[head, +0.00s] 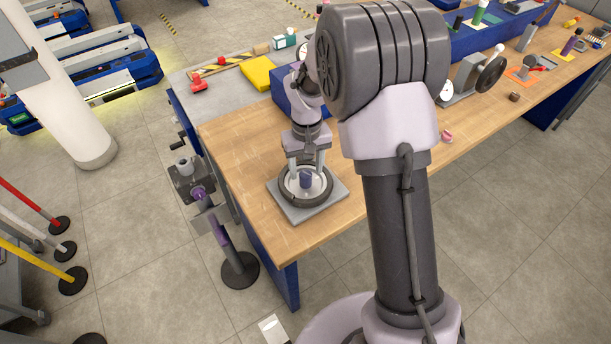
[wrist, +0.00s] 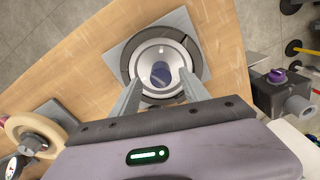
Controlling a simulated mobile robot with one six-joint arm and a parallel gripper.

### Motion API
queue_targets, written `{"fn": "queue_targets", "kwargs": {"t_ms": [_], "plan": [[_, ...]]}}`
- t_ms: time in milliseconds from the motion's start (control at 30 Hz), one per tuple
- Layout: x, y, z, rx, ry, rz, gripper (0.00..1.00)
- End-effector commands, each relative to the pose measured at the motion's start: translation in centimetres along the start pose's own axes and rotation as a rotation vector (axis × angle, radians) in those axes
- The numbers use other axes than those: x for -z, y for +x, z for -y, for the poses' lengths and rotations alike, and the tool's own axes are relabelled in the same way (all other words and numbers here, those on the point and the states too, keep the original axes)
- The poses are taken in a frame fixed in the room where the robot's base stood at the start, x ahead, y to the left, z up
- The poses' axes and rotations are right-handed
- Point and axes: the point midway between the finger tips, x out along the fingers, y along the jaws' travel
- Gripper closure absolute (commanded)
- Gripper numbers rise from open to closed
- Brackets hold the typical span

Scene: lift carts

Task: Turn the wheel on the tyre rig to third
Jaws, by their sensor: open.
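The tyre rig is a square grey plate (head: 335,203) near the corner of the wooden table. On it lies a wheel (head: 286,194) with a dark outer ring, a pale inside and a dark blue-purple hub standing in the middle. In the wrist view the wheel (wrist: 126,64) lies flat straight ahead, with its blue hub (wrist: 161,74) between the fingers. My gripper (head: 307,172) points down over the wheel, fingers apart on either side of the hub. In the wrist view the gripper (wrist: 160,80) overlaps the ring; whether the fingertips touch it, I cannot tell. Position marks are not readable.
A cream handwheel (wrist: 16,122) stands left in the wrist view. A grey valve post (head: 186,183) stands just off the table's left edge. A yellow block (head: 257,73) and another wheel on a stand (head: 490,75) are further back. Bare wood (head: 235,145) is free beside the rig.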

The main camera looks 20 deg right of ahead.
Motion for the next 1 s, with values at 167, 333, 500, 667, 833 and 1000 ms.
{"fn": "queue_targets", "kwargs": {"t_ms": [167, 333, 500, 667, 833, 1000], "plan": [[0.0, 2.4, 0.0, -0.001, 0.0, -0.001, 0.47], [0.0, 2.6, 0.0, 0.0, 0.0, -0.002, 0.47], [0.0, 2.6, 0.0, 0.0, 0.0, -0.002, 0.54], [0.0, 2.6, 0.0, 0.0, 0.0, -0.002, 0.86], [0.0, 2.6, 0.0, 0.0, 0.0, -0.002, 1.0], [0.1, 2.5, 0.0, 0.0, 0.0, -0.002, 1.0]]}}
